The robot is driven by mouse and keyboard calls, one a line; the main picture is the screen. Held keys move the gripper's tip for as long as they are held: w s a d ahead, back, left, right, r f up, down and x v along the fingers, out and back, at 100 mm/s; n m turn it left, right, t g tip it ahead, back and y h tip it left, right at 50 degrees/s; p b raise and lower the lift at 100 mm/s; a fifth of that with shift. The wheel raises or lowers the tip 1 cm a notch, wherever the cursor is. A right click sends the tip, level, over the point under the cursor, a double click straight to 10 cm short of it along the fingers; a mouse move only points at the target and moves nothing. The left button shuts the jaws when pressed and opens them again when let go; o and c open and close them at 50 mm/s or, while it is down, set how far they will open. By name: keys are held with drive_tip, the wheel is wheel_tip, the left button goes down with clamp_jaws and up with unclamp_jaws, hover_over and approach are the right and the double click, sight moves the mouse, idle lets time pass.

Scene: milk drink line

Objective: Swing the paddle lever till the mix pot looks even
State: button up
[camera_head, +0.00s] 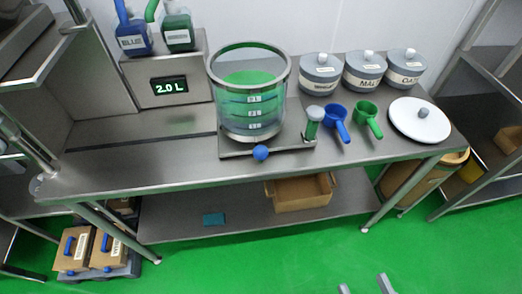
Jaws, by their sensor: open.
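The mix pot (231,125) is a clear, upright cylinder with a grey rim, standing on a dark base plate on the steel table. Green liquid (246,90) fills much of it, and white level labels mark its front. A blue ball knob (261,153) sits at the front of the base, apparently the paddle lever's end. No paddle is clearly visible inside. My gripper (365,286) shows only as two grey fingertips at the bottom edge, spread apart and empty, well short of the table.
A green post with a grey cap (314,118) stands right of the pot. Blue (337,120) and green (368,118) scoops, a white lid (420,120) and lidded canisters (364,72) are further right. A display (170,86) reads 2.0 L. The green floor in front is clear.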

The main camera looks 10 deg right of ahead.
sight(264, 159)
drive_tip(key=w+a+n+y+p, duration=0.1)
drive_tip(key=w+a, duration=0.3)
drive_tip(key=w, duration=0.4)
drive_tip(key=w+a+n+t+y+p, duration=0.1)
drive_tip(key=w+a+n+p, duration=0.1)
drive_tip(key=w, duration=0.6)
drive_tip(key=w+a+n+y+p, duration=0.1)
drive_tip(key=w+a+n+p, duration=0.1)
drive_tip(key=w+a, duration=0.3)
drive_tip(key=shift+w+a+f+y, duration=0.15)
drive_tip(key=shift+w+a+y, duration=0.05)
drive_tip(key=shift+w, duration=0.8)
drive_tip(key=shift+w+a+f+y, duration=0.1)
drive_tip(key=shift+w+a+y, duration=0.1)
drive_tip(key=shift+w, duration=0.75)
drive_tip(key=shift+d+t, duration=0.15)
drive_tip(key=shift+t, duration=0.15)
drive_tip(key=shift+w+m, duration=0.2)
drive_tip(key=shift+m, duration=0.1)
drive_tip(key=p+x, duration=0.1)
drive_tip(key=x, duration=0.6)
drive_tip(key=shift+w+p, duration=0.2)
drive_tip(key=shift+p, duration=0.15)
clamp_jaws()
